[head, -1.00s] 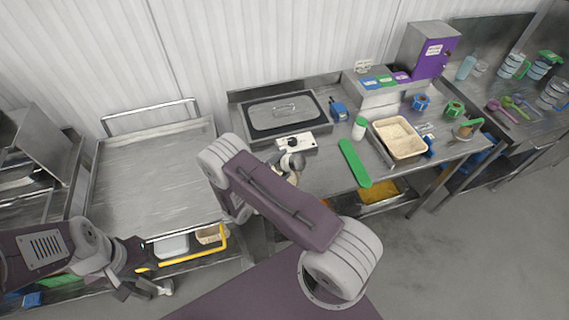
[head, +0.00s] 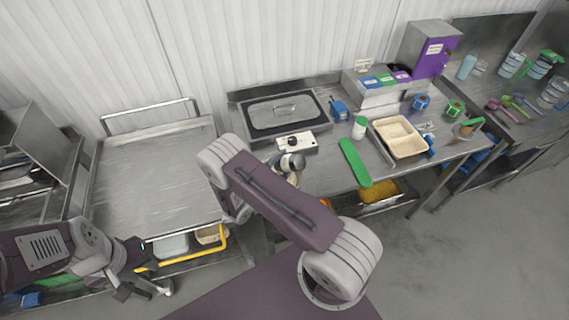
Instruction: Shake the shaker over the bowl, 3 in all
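A white shaker-like jar with a green lid (head: 359,128) stands upright on the steel worktop, left of a beige rectangular tray (head: 400,137). I cannot make out a round bowl; one may be hidden behind my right arm. My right arm crosses the middle of the view, and its wrist shows above the worktop's front left part. Its gripper fingers are hidden behind the arm link. My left gripper (head: 142,286) is at the lower left, low in front of the steel cart, far from the jar. Its fingers are apart and empty.
A lidded steel pan (head: 284,111), a white scale-like box (head: 296,141), a green board (head: 355,163) and a blue item (head: 339,110) lie on the worktop (head: 322,172). A purple-fronted dispenser (head: 434,52) stands at the back. The steel cart top (head: 155,180) is clear.

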